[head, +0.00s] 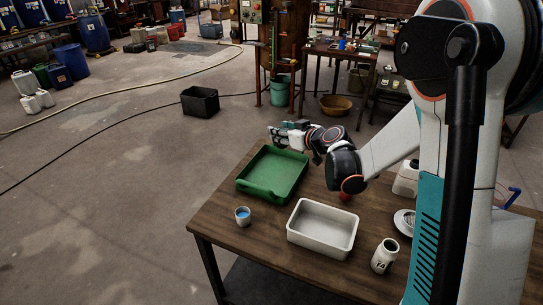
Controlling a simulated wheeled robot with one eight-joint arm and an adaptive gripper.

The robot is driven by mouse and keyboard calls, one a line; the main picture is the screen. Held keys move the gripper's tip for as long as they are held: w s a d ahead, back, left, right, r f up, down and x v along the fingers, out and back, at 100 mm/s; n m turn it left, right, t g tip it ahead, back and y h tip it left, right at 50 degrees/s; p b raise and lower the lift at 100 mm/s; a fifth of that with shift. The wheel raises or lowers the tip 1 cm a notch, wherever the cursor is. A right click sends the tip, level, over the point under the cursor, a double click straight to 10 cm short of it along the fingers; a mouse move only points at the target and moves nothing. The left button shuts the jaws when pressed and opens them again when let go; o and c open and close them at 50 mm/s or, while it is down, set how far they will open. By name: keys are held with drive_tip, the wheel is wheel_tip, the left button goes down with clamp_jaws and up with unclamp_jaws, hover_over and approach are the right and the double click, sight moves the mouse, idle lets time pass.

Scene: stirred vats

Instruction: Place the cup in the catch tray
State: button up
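A small pale cup (242,217) with something blue inside stands upright near the left front edge of the wooden table. A green, shallow, walled tray (245,187) lies behind it. A cream, deeper rectangular pan (318,249) stands to the cup's right. Both are empty, and I cannot tell from looks alone which is the catch tray. My gripper (277,134) is above and beyond the far edge of the green tray, pointing left, well away from the cup. Nothing shows between its fingers, but they are too small to tell whether they are open or shut.
A white jar marked 14 (381,262), a pale round dish (405,222), a white container (406,180) and a red round thing (345,196) stand on the table's right part. A black crate (200,102) sits on the floor beyond. The floor left of the table is clear.

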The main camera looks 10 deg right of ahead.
drive_tip(key=w+f+n+y, duration=0.1)
drive_tip(key=w+f, duration=0.1)
drive_tip(key=w, duration=0.7)
drive_tip(key=b, duration=0.7)
hover_over(274, 176)
wheel_tip(274, 176, down, 20)
drive_tip(key=shift+r, duration=0.1)
drive_tip(key=o, duration=1.1)
drive_tip(key=shift+c, duration=0.2)
